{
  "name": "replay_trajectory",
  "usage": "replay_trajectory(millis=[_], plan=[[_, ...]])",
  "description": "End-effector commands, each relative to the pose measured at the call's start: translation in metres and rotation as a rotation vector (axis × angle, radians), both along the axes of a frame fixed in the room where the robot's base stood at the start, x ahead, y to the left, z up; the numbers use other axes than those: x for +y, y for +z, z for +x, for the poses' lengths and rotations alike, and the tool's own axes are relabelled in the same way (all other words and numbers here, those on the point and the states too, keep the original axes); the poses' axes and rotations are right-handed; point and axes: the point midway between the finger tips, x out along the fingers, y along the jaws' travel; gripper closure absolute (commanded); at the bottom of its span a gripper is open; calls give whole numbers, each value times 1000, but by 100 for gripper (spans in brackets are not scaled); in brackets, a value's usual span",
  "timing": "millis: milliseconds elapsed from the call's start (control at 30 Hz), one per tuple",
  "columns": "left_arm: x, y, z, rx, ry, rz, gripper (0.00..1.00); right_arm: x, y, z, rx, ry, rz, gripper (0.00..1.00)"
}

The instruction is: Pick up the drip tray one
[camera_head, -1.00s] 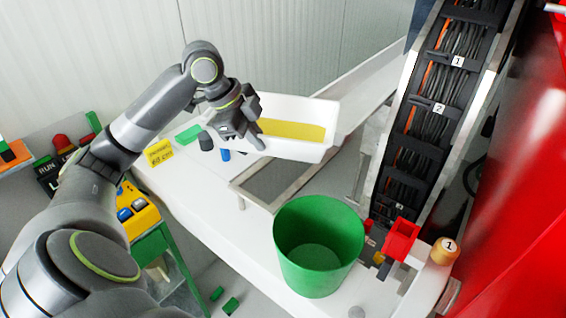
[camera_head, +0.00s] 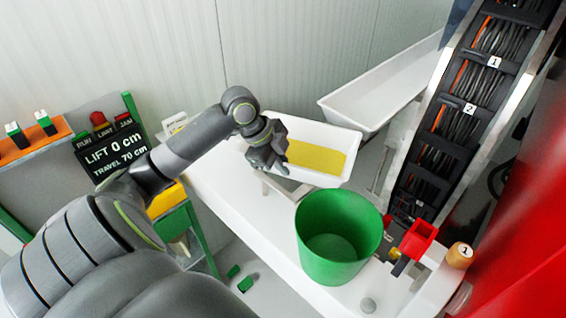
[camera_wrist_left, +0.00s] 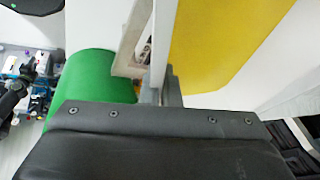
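The drip tray (camera_head: 312,131) is a white open tray with yellow on its floor, in the middle of the head view. My left gripper (camera_head: 280,155) is at the tray's left end and looks shut on its wall. In the left wrist view, the thin white tray wall (camera_wrist_left: 162,40) runs between the grey fingers (camera_wrist_left: 165,88), with the yellow floor (camera_wrist_left: 225,40) on its right. The fingertips are partly hidden by the wall and the gripper body. My right gripper is not in view.
A green bucket (camera_head: 325,265) stands in front of the tray on the white bench (camera_head: 235,215). A second white tray (camera_head: 370,105) lies behind. A cable ladder (camera_head: 450,120) and red panel (camera_head: 520,220) are at the right. A lift display (camera_head: 112,155) is at the left.

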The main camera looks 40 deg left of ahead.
Motion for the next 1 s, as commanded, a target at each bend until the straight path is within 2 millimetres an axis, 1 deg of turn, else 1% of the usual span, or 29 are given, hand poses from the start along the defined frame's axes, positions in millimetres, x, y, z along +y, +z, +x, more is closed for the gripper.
replay_trajectory(millis=[200, 300, 367, 400, 633, 767, 867, 1000], plan=[[0, -3, 0, -3, -1, 0, 100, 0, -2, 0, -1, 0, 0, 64], [0, -2, 0, 0, 0, 0, 86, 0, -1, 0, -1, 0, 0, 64], [0, -3, 0, 0, 0, 0, 78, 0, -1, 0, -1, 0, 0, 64], [0, -2, 0, 0, 0, 0, 76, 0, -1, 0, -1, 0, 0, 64], [0, -2, 0, 0, 0, 0, 76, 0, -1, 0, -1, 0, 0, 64], [1, 2, 0, -1, 0, 2, 76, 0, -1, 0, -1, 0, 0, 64], [4, 8, -2, -3, -1, 4, 76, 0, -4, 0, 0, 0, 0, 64], [9, 22, -8, -2, -1, 7, 76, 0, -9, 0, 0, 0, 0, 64]])
